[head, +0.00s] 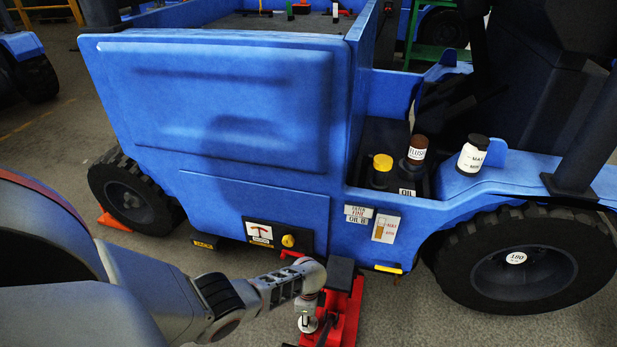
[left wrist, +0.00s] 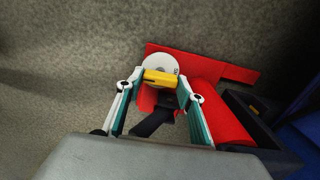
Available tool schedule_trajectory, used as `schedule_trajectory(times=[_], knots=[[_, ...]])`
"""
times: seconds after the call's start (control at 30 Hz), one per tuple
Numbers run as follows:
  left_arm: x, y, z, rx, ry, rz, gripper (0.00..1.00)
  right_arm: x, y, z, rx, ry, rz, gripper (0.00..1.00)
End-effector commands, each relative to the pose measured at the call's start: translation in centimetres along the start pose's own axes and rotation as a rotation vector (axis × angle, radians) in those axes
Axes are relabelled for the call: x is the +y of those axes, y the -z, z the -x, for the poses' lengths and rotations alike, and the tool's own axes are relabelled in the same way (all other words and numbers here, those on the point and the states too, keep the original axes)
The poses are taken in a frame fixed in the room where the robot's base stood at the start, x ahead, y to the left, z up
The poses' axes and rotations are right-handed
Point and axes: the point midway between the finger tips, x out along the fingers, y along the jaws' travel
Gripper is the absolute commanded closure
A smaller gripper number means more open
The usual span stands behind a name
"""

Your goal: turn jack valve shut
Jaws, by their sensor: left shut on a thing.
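The red jack (head: 348,318) stands on the floor by the blue vehicle (head: 205,95), and its red body (left wrist: 226,112) fills the middle of the left wrist view. The jack valve is a yellow bar handle (left wrist: 160,77) in front of a round white disc (left wrist: 161,63). My left gripper (left wrist: 161,84) has its two fingers closed on the ends of the yellow handle. In the head view my left gripper (head: 307,322) is low beside the jack, and the handle is hidden there. My right gripper is in neither view.
The vehicle's wheel (head: 524,259) stands right of the jack, and a red chock (head: 113,221) lies by the left wheel. A yellow-capped bottle (head: 381,171) and other bottles sit on the vehicle. Bare floor lies left of the jack in the wrist view.

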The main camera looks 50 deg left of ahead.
Motion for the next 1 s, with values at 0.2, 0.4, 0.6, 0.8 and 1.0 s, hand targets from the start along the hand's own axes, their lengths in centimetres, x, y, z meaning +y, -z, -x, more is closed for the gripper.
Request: schedule_trajectory(times=[0.2, 0.4, 0.6, 0.8, 1.0], knots=[[0.19, -0.46, -0.28, -0.008, -0.003, -0.037, 0.84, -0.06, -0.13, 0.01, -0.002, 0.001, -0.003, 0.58], [0.19, -0.49, -0.29, -0.008, -0.003, -0.043, 0.84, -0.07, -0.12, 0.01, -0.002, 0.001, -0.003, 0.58], [0.19, -0.52, -0.29, -0.009, -0.003, -0.043, 0.84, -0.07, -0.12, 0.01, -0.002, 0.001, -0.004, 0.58], [0.14, -0.35, -0.22, -0.006, -0.002, -0.041, 0.46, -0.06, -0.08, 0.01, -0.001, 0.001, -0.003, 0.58], [0.05, -0.19, -0.09, -0.003, -0.001, -0.04, 0.46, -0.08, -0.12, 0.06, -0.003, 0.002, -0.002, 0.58]])
